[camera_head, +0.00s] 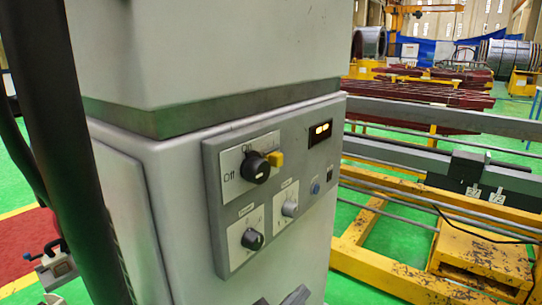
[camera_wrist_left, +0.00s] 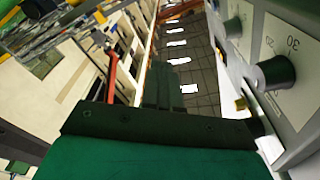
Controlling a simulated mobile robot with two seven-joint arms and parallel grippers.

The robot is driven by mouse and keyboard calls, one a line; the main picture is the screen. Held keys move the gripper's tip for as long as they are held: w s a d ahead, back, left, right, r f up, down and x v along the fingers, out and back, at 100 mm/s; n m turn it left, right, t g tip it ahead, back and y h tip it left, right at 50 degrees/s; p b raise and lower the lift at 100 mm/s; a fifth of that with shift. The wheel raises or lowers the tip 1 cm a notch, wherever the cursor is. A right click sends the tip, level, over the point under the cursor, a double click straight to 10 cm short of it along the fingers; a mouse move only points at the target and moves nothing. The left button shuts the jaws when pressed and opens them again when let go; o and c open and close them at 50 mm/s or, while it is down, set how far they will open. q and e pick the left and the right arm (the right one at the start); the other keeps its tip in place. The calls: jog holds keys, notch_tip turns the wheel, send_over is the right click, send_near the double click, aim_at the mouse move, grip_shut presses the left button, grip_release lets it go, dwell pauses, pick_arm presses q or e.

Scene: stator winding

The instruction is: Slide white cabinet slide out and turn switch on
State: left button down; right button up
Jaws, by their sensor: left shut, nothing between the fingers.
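The white cabinet (camera_head: 125,170) fills the middle of the head view, with a grey control panel (camera_head: 238,215) on its face. A black rotary switch (camera_head: 256,167) marked "Off" and "On" sits at the panel's upper left, beside a yellow block (camera_head: 276,159). I cannot tell its setting. My left gripper (camera_head: 282,298) shows at the bottom edge, below the panel and mostly cut off; it is shut and empty. In the left wrist view its dark body lies at the bottom, and a panel knob (camera_wrist_left: 272,72) stands to its right. No pulled-out slide is visible. My right gripper is not in view.
Two smaller knobs (camera_head: 252,239) (camera_head: 289,208) and a lit orange display (camera_head: 321,129) are on the panel. A yellow frame with grey rails (camera_head: 440,125) stands to the right. Green floor (camera_head: 385,236) shows between its bars.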

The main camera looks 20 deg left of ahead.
pick_arm(q)
jog(key=s+d+r+m+g+h+b, duration=0.1)
jog(key=d+r+m+g+h, duration=0.3)
jog(key=d+r+m+h, duration=0.45)
jog(key=d+r+m+g+h+b, duration=0.1)
jog(key=d+r+m+g+h, duration=0.35)
jog(key=r+m, duration=0.75)
jog(key=s+d+r+m+g+y+b, duration=0.2)
jog(key=s+d+m+g+y, duration=0.35)
jog(key=m+g, duration=1.3)
jog(key=w+a+f+m+t+y, duration=0.1)
jog(key=w+a+m+t+y, duration=0.3)
jog(key=a+m+t+y, duration=0.5)
jog(key=w+a+r+t+y, duration=0.2)
jog(key=a+r+t+y, duration=0.1)
jog(key=a, duration=0.4)
jog(key=w+a+r+t+y, duration=0.3)
jog(key=a+r+t+y, duration=0.1)
jog(key=a+r, duration=0.4)
jog(key=shift+w+t+y+b, duration=0.3)
jog(key=shift+y+b, duration=0.1)
jog(key=shift+y, duration=0.45)
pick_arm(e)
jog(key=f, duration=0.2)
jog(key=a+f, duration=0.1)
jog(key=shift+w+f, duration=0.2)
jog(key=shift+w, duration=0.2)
